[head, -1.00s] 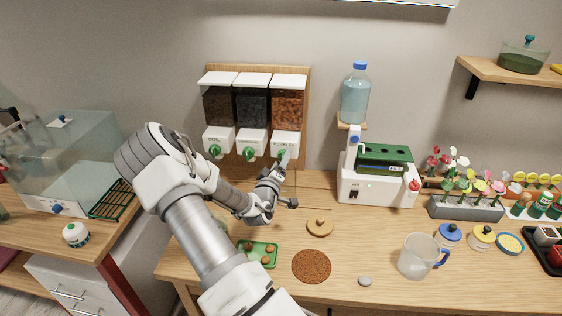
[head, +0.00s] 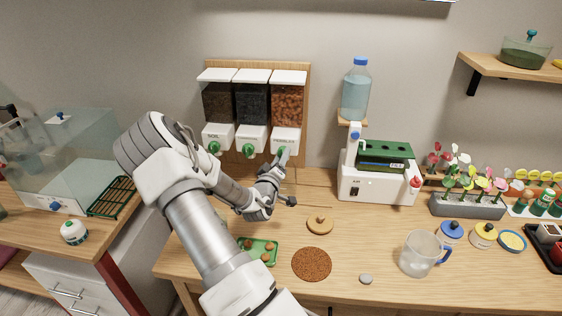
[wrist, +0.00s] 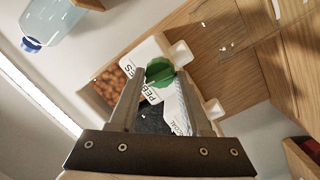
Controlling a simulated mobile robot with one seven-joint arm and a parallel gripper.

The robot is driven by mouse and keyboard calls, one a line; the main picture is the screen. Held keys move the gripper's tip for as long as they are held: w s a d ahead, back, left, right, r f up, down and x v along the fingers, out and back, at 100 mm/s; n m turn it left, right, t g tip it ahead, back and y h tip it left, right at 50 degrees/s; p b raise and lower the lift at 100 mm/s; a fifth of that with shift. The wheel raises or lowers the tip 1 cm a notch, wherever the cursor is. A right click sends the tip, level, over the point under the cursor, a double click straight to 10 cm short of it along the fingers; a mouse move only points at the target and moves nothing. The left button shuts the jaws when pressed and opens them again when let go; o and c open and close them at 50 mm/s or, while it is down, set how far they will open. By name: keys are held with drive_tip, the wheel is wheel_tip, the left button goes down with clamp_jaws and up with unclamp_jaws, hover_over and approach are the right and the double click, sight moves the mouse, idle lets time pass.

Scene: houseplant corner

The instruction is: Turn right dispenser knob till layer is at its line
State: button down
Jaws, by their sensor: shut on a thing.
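The right dispenser (head: 287,104) holds orange-brown pebbles behind a clear front, on a wooden wall board. Its white base reads PEBBLES. Its green knob (wrist: 160,72) sits between my fingertips in the wrist view. My gripper (head: 281,156) is shut on this knob and mostly covers it in the head view. The wrist view shows both fingers of my gripper (wrist: 158,78) along the knob's sides. The pebbles (wrist: 108,84) also show beyond the left finger there. I cannot make out a line mark or the layer that the task names.
The soil dispenser (head: 218,105) and the dark charcoal dispenser (head: 252,105) stand close on the left. A white machine with a water bottle (head: 355,92) stands to the right. A wooden lid (head: 320,224), a brown round mat (head: 311,264) and a clear jug (head: 418,254) are on the table.

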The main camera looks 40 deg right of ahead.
drive_tip(key=m+y+b, duration=0.1)
drive_tip(key=m+b, duration=0.6)
drive_tip(key=b, duration=0.4)
drive_tip(key=m+t+y+b, duration=0.1)
drive_tip(key=m+b, duration=0.7)
drive_tip(key=b, duration=0.4)
drive_tip(key=shift+s+d+b, duration=0.1)
drive_tip(key=shift+s+b, duration=0.05)
drive_tip(key=shift+b, duration=0.15)
drive_tip(key=shift+r, duration=0.15)
drive_tip(key=shift+c, duration=1.8)
unclamp_jaws()
